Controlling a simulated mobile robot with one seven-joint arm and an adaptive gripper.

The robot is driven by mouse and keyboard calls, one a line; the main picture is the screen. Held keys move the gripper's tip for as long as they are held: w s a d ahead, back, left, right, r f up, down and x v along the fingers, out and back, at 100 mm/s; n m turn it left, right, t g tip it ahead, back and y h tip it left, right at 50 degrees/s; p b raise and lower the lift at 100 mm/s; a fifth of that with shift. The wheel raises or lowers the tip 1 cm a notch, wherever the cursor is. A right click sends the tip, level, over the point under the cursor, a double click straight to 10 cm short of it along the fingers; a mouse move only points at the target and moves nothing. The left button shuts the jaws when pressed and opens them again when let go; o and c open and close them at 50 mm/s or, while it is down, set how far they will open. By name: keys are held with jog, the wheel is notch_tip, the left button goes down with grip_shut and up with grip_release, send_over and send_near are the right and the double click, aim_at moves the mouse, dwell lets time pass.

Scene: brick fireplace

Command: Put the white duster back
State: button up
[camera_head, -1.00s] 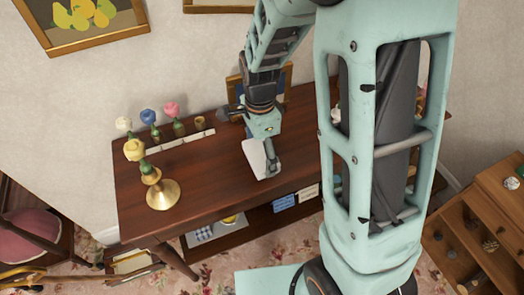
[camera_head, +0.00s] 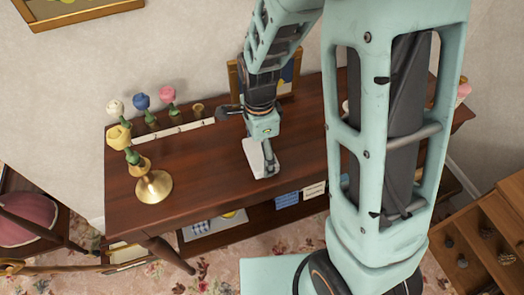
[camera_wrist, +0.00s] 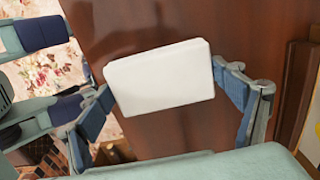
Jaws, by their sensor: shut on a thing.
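The white duster (camera_wrist: 160,78) is a plain white block with rounded edges. In the wrist view it sits between the two fingers of my gripper (camera_wrist: 163,85), which touch its left and right sides. In the head view the duster (camera_head: 254,156) shows under my gripper (camera_head: 267,160), over the middle of the dark wooden table (camera_head: 205,180). I cannot tell whether its underside touches the tabletop. Part of it is hidden behind a finger.
A long white rack (camera_head: 175,133) with white, blue and pink flower-like pieces stands along the table's back left. A brass candlestick (camera_head: 154,187) with a yellow flower-like piece is at the front left. A framed picture (camera_head: 287,75) stands behind my gripper. The tabletop between is clear.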

aim_at(259, 152)
jog(key=o, duration=0.9)
notch_tip(259, 152, up, 12)
jog(key=shift+r+p, duration=0.1)
jog(key=shift+p, duration=0.65)
